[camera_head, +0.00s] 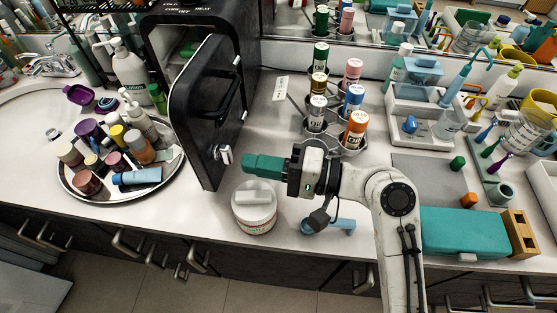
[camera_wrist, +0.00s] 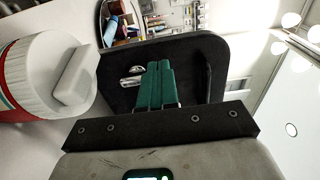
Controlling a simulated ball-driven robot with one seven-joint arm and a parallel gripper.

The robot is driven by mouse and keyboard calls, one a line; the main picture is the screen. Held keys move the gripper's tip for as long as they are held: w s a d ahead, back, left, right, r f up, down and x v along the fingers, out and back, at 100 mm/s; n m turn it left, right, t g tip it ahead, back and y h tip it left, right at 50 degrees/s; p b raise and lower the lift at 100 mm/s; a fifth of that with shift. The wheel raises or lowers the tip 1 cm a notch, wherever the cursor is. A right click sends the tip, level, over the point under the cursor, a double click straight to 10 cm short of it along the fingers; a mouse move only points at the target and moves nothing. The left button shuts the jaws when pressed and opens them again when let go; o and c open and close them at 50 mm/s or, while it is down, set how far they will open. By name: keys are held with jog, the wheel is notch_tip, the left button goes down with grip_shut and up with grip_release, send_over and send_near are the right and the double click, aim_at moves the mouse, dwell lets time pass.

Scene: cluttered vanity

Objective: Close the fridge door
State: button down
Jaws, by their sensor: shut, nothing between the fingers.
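A small black fridge (camera_head: 252,55) stands at the back of the counter. Its black door (camera_head: 205,115) stands open, swung out toward the front, and part of the interior shows behind it. A dark handle (camera_head: 228,85) and a silver fitting (camera_head: 222,154) are on the door face turned to my arm. My gripper (camera_head: 248,162) has teal fingers, shut and empty, just right of the door's lower front part, pointing at it. In the wrist view the fingers (camera_wrist: 160,75) overlap the door (camera_wrist: 215,65); I cannot tell whether they touch it.
A white-lidded jar (camera_head: 254,212) stands just below my gripper and also fills the left of the wrist view (camera_wrist: 45,85). A round tray (camera_head: 75,185) of bottles lies left of the door. A rack of several cans (camera_head: 318,112) stands behind my gripper, near the fridge's right side.

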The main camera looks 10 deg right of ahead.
aim_at(201, 155)
jog(key=p+x, duration=0.1)
jog(key=x, duration=0.6)
jog(key=shift+w+a, duration=0.1)
jog(key=shift+a, duration=0.2)
